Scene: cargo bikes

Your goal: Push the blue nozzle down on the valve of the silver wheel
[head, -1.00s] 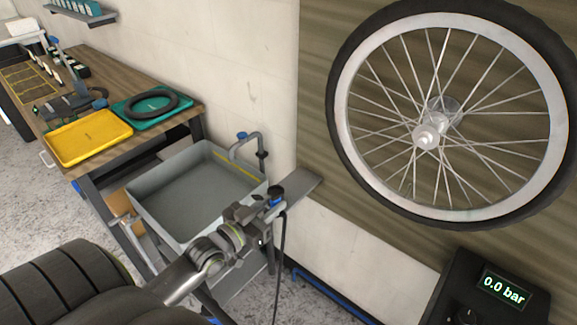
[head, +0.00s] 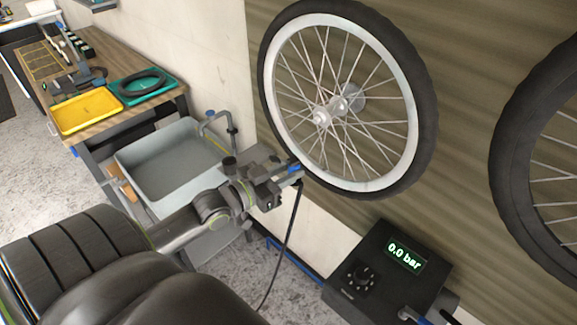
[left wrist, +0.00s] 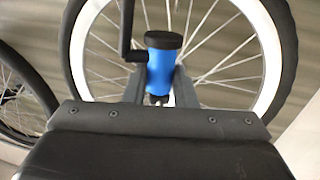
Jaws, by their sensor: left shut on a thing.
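The silver wheel (head: 343,103), with a pale rim, spokes and a black tyre, is mounted upright on the wooden wall panel. In the head view my left gripper (head: 287,172) is at the wheel's lower left edge, shut on the blue nozzle (head: 294,168). A black hose hangs down below the gripper. In the left wrist view the blue nozzle (left wrist: 160,72) with its black cap stands between the two fingers (left wrist: 159,88), in front of the spokes and pale rim (left wrist: 268,62). The valve cannot be made out, so contact with it is unclear. My right gripper is out of view.
A black pump box (head: 385,275) with a display of 0.0 bar stands below the wheel. A second, dark wheel (head: 515,150) is at the right. A grey basin (head: 132,178) and a workbench with yellow (head: 87,112) and green trays are at the left.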

